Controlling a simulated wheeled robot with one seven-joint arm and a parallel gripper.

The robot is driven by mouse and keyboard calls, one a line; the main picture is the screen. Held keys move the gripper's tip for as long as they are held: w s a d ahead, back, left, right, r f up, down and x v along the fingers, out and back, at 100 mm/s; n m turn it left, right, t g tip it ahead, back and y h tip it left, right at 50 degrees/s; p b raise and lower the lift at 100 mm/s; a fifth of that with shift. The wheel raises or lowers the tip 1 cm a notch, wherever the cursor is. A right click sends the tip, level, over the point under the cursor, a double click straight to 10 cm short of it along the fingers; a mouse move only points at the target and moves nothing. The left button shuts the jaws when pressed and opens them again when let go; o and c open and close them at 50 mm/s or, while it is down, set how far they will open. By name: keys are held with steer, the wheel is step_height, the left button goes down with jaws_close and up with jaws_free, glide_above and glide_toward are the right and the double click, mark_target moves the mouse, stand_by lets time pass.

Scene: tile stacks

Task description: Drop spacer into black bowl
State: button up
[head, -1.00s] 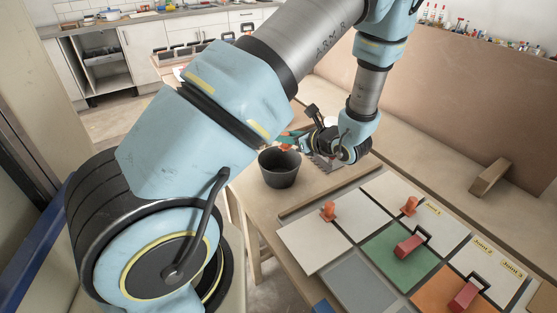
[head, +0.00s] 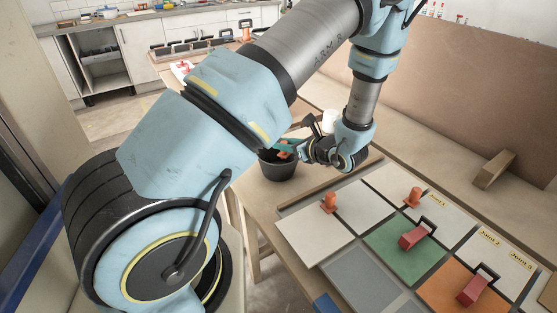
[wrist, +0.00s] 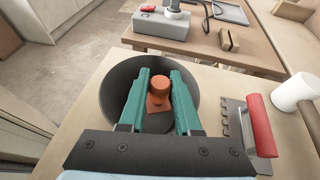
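The black bowl (head: 277,171) stands on the wooden table, left of the tile board. My gripper (head: 287,146) is over its opening, with teal fingers pointing into the bowl area. An orange spacer (wrist: 158,92), a round knob on a flat base, sits between the fingertips in the wrist view, and the fingers appear closed on its sides. The dark inside of the bowl (wrist: 112,92) surrounds the spacer and fingers in that view. In the head view the spacer shows near the bowl's rim. The bowl's bottom is mostly hidden by the gripper.
A notched trowel with a red handle (wrist: 261,125) and a white cylinder (wrist: 294,92) lie right of the bowl in the wrist view. The tile board with white, green (head: 402,243) and orange tiles is nearby. Two orange spacers (head: 328,202) (head: 413,197) stand on it.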

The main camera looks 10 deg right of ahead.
steer(key=o, duration=0.5)
steer(key=shift+c, duration=0.2)
steer(key=b+v, duration=0.3)
steer(key=v, duration=0.8)
steer(key=s+a+r+n+g+h, duration=0.2)
steer(key=a+r+n+g+h, duration=0.1)
steer(key=a+n, duration=0.8)
steer(key=s+a+r+n+g+h, duration=0.3)
steer(key=a+n+g, duration=0.3)
steer(key=a+n, duration=0.5)
steer(key=n+h, duration=0.1)
steer(key=n, duration=0.5)
steer(key=shift+s+h, duration=0.3)
steer(key=shift+h, duration=0.1)
